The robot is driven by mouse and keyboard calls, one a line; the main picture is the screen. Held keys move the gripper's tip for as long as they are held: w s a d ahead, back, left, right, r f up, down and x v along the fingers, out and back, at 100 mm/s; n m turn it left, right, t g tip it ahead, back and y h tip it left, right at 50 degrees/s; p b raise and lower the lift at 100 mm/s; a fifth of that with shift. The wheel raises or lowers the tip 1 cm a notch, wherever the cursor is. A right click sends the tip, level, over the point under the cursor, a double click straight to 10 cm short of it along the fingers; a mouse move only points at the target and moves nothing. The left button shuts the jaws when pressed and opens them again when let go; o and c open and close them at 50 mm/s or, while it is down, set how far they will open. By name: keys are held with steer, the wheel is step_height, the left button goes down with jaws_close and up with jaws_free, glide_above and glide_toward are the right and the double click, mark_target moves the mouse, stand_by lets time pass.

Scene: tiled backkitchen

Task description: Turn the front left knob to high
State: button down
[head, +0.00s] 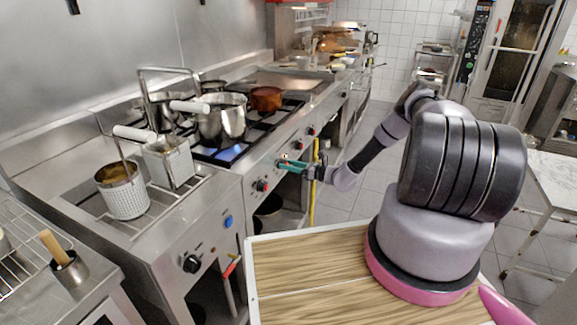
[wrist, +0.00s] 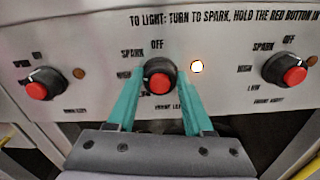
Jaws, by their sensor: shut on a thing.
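The front left knob (wrist: 159,76) is black with a red centre and sits in the middle of the wrist view, under the "OFF" mark. Its label below reads "FRONT LE" before a finger hides the rest. My gripper (wrist: 160,88) has its teal fingers on both sides of this knob and is shut on it. In the head view my gripper (head: 287,163) reaches the stove's front panel from the right. The knob's pointer direction cannot be told. A small light (wrist: 197,66) right of the knob glows, and a blue flame (head: 229,152) shows on a burner.
Similar knobs sit left (wrist: 41,84) and right (wrist: 287,69) of the held one. A steel pot (head: 222,122) and a brown pot (head: 266,98) stand on the stove. Fryer baskets (head: 125,196) are at the left. A yellow vertical pipe (head: 313,190) runs near my gripper.

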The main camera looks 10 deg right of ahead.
steer(key=shift+n, duration=1.9)
steer(key=shift+c, duration=1.5)
jaws_free()
steer(key=shift+s, duration=0.1)
steer(key=v, duration=1)
steer(key=shift+s+d, duration=0.2)
steer(key=shift+d, duration=0.1)
